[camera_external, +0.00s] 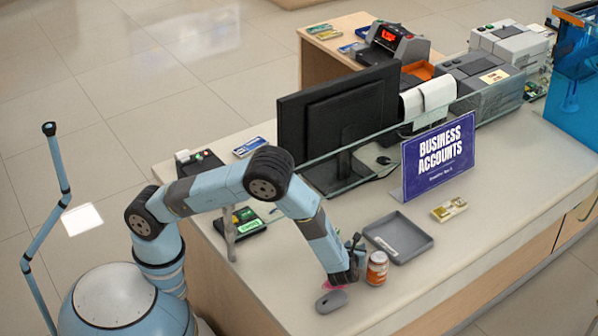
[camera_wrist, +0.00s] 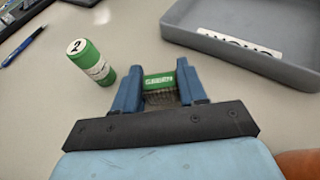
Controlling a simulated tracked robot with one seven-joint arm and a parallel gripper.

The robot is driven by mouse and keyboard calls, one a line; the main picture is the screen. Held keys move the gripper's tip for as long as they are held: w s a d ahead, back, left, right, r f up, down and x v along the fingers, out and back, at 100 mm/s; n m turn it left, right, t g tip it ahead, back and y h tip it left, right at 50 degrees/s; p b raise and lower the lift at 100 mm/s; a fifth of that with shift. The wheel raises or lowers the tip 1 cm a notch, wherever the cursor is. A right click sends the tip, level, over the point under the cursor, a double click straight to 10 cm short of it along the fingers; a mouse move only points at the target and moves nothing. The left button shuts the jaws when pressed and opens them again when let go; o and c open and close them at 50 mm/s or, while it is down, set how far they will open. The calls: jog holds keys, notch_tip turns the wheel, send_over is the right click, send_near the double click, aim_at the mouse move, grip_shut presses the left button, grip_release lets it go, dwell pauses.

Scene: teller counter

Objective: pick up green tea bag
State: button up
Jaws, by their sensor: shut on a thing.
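The green tea bag (camera_wrist: 158,80) shows in the wrist view as a small packet with a green printed top and a brownish lower part. It sits between the two blue fingers of my gripper (camera_wrist: 158,71), which is shut on it. The tea bag cannot be made out there. I cannot tell whether it still touches the counter.
A grey tray (camera_external: 398,238) lies beyond my gripper. A dark rounded object (camera_external: 331,302) lies in front. A purple sign (camera_external: 438,158) and a monitor (camera_external: 338,116) stand farther back. Counter right of the jar is clear.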

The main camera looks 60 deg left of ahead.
jog(key=shift+c, duration=1.3)
jog(key=shift+r, duration=0.1)
